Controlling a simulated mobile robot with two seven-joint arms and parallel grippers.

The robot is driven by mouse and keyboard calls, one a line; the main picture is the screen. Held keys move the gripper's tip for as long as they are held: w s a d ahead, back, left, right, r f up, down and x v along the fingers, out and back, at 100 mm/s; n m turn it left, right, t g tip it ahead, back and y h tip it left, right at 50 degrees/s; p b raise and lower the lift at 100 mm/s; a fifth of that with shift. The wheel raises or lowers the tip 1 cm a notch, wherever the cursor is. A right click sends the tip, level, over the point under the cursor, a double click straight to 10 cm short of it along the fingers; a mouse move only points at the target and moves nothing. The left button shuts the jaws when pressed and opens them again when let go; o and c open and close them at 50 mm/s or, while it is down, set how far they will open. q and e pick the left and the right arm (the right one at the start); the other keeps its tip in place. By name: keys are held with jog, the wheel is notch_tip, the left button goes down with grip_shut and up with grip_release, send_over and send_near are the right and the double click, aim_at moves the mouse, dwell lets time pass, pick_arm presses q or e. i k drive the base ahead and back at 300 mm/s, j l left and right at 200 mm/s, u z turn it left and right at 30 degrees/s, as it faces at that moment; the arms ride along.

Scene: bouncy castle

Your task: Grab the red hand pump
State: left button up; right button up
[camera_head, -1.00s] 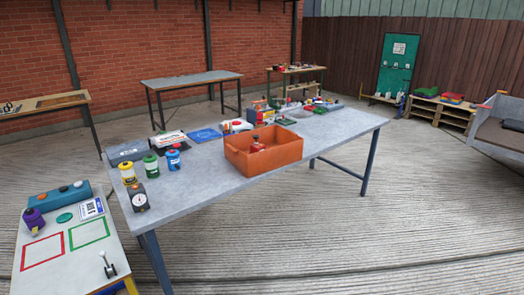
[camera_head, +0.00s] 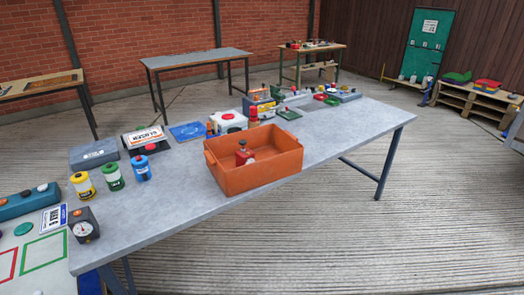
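A small red object with a dark top, which looks like the red hand pump (camera_head: 244,154), stands inside the orange crate (camera_head: 262,178). The crate's front wall hides its lower part. The crate sits on the grey table (camera_head: 330,142), near its front edge. Neither of my grippers shows in the head view.
Yellow, green and blue canisters (camera_head: 113,177) and a dial gauge (camera_head: 83,226) stand left of the crate. A toolbox (camera_head: 93,154), a blue mat (camera_head: 188,131) and a white box with a red top (camera_head: 228,119) lie behind.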

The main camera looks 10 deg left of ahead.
aim_at(241, 159)
jog(key=i+l+z, duration=0.1)
jog(key=i, duration=0.45)
jog(key=i+l, duration=0.2)
jog(key=i, duration=0.4)
jog(key=k+z, duration=0.05)
